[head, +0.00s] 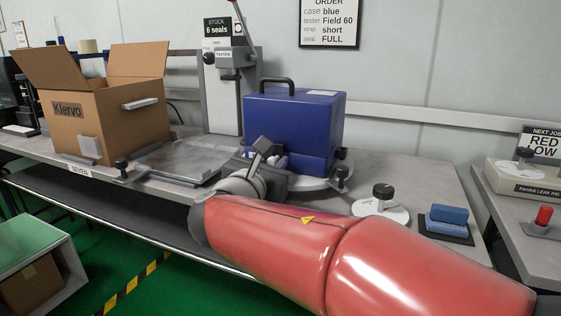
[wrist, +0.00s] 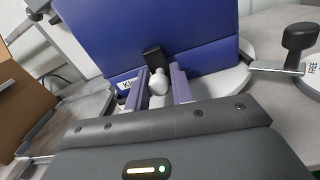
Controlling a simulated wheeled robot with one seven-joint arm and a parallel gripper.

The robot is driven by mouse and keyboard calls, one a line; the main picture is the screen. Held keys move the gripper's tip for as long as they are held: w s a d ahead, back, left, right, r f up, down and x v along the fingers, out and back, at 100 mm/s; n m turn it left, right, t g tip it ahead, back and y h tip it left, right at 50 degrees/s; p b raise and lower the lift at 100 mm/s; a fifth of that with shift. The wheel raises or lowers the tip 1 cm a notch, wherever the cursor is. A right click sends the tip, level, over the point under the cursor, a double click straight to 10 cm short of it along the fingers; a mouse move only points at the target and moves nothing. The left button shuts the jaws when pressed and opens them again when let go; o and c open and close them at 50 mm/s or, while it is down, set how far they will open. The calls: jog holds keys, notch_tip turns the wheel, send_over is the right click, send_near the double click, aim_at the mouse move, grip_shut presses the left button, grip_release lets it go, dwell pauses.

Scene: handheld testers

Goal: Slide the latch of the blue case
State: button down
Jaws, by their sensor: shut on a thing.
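The blue case (head: 295,125) stands upright on a round white plate on the bench, with a black handle on its lid. It fills the top of the wrist view (wrist: 140,30). The latch shows there as a pale rounded knob (wrist: 158,84) by a black block (wrist: 154,58) on the case's front. My gripper (wrist: 163,82) has its two purple fingers shut on the latch knob, one on each side. In the head view my gripper (head: 278,160) is at the lower front of the case, and my arm hides the latch.
An open cardboard box (head: 110,105) stands at the left, beside a clear-topped fixture (head: 178,160). A grey press column (head: 222,95) stands behind. A black-knobbed white disc (head: 381,210) and blue blocks (head: 447,217) lie to the right. A black clamp (head: 340,175) is close to the case.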

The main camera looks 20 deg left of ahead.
jog(key=shift+s+a+r, duration=0.1)
jog(key=shift+a, duration=0.15)
jog(key=c, duration=1.3)
grip_release()
jog(key=shift+a, duration=0.1)
jog(key=shift+s, duration=0.1)
jog(key=s, duration=0.7)
jog(key=shift+s, duration=0.35)
jog(key=shift+a, duration=0.1)
